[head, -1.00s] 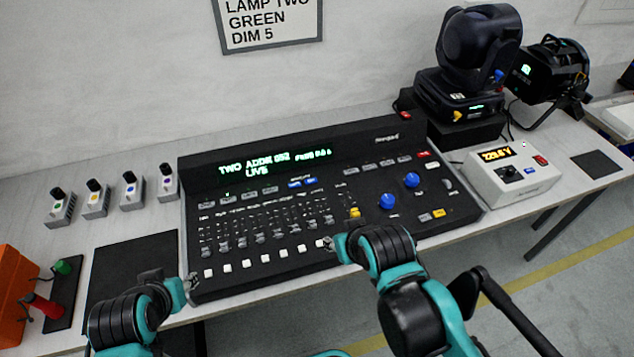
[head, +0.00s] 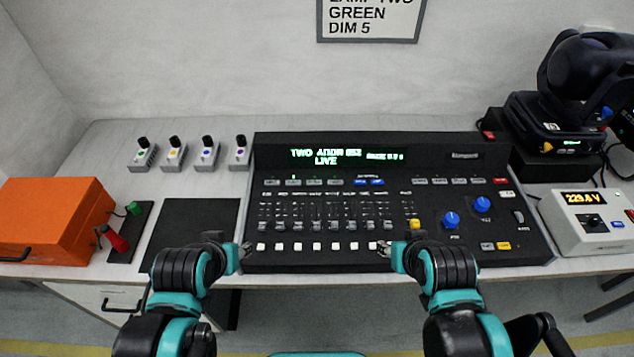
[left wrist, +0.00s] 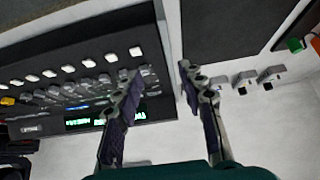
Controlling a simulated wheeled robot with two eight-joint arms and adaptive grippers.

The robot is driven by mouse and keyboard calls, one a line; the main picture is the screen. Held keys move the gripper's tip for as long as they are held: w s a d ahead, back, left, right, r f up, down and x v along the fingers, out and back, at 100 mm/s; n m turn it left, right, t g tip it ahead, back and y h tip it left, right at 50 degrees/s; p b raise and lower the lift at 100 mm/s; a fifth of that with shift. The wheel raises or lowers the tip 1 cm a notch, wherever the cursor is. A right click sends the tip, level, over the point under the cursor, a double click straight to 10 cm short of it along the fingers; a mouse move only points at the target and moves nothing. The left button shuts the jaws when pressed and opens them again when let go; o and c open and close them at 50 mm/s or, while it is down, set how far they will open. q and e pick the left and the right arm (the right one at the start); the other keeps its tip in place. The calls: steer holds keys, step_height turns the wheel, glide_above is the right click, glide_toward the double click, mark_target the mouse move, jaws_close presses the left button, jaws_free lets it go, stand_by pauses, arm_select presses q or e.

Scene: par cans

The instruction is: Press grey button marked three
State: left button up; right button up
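The black lighting console (head: 400,262) stands on the table, its display (head: 345,156) reading "TWO" and "LIVE". Below the display is a row of small grey buttons (head: 314,182); their markings are too small to read, so I cannot tell which is three. My left gripper (head: 243,251) is at the console's front left corner; in the left wrist view (left wrist: 160,76) its two fingers are apart with nothing between them. My right gripper (head: 386,249) is at the console's front edge, by the right end of the white button row (head: 317,246); its opening is unclear.
Faders and white buttons lie between the grippers and the grey row. A black mat (head: 190,222), a red and green lever box (head: 118,238) and an orange case (head: 55,215) are left. A power unit (head: 590,222) and stage lamp (head: 570,100) are right.

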stand_by(0.4)
arm_select(q)
jaws_close()
stand_by(1.1)
